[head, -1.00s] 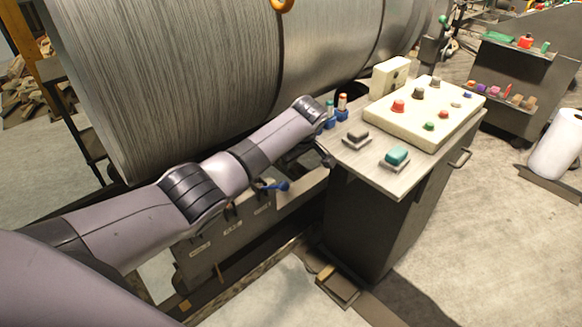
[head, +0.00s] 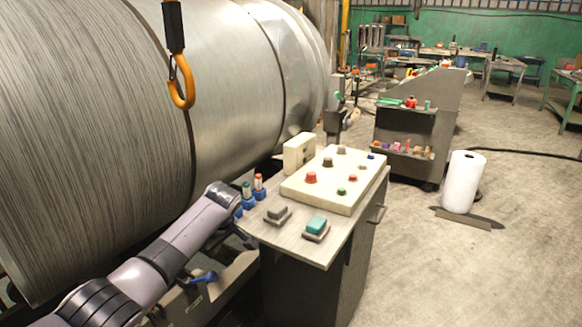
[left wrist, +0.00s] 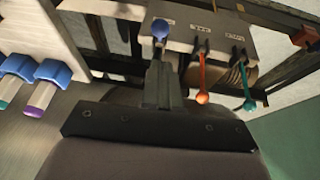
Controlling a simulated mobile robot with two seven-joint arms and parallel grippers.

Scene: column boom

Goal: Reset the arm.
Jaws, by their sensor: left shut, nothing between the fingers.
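My left arm reaches in from the lower left in the head view. Its gripper (head: 247,240) is by the left edge of the control desk, partly hidden behind the wrist. In the left wrist view the gripper's fingers (left wrist: 160,82) are together with nothing between them. Beyond the fingertips is a lever box (left wrist: 205,33) with a blue-knobbed lever (left wrist: 160,28), an orange lever (left wrist: 202,97) and a green lever (left wrist: 248,104). I cannot tell whether the fingers touch the blue lever. The blue lever (head: 205,277) also shows below the arm in the head view. My right gripper is out of view.
A large metal cylinder (head: 90,130) stands behind the arm. An orange hook (head: 181,92) hangs before it.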

